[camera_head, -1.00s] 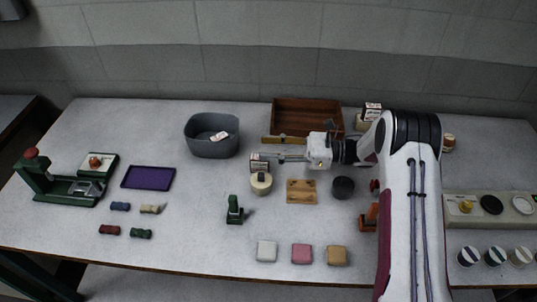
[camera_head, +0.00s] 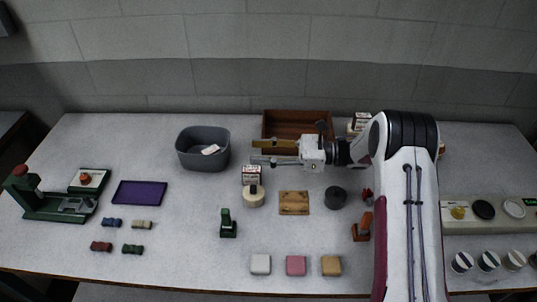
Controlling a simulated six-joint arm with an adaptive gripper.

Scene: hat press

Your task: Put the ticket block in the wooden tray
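Small white printed blocks stand in several places, and the print is too small to tell which is the ticket block. One block (camera_head: 252,174) stands on the table just behind a cream round pot. Another block (camera_head: 210,150) lies in the grey bin, and a third (camera_head: 361,120) is at the back right. The wooden tray (camera_head: 298,113) is at the back centre, partly hidden by my gripper. My gripper (camera_head: 256,153) points left in front of the tray. Its two fingers look apart with nothing visible between them. The fingertips are just behind and above the block near the pot.
The grey bin (camera_head: 203,161) stands left of the tray. The cream pot (camera_head: 253,196), a wooden plate (camera_head: 294,203), a dark round pot (camera_head: 336,197) and a green stamp (camera_head: 228,224) are in front. A purple pad (camera_head: 139,193) lies left. Bare table lies between pad and stamp.

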